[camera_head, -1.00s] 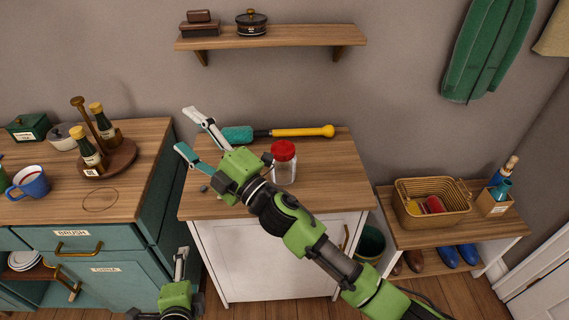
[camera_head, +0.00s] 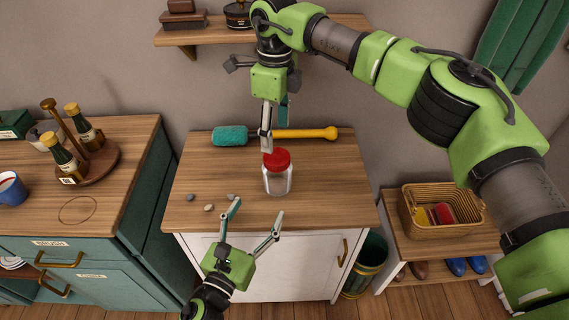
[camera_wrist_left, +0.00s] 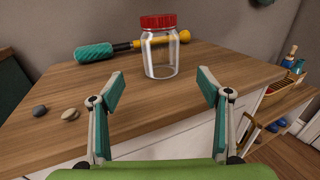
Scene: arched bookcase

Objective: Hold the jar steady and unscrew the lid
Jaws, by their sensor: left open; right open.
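A clear glass jar (camera_head: 277,181) with a red lid (camera_head: 277,160) stands upright on the wooden cabinet top (camera_head: 330,205). In the left wrist view the jar (camera_wrist_left: 160,55) and its red lid (camera_wrist_left: 158,21) are straight ahead, with the lid seated on the mouth. My left gripper (camera_head: 256,209) is open and empty at the cabinet's front edge, fingers pointing toward the jar but apart from it. My right gripper (camera_head: 274,130) points down above the lid, open, one finger overlapping the lid's edge in the picture. I cannot tell if it touches.
A duster with teal head (camera_head: 230,136) and yellow handle (camera_head: 300,133) lies behind the jar. A wall shelf (camera_head: 215,33) is behind my right arm. A basket (camera_head: 425,225) stands on the right bench.

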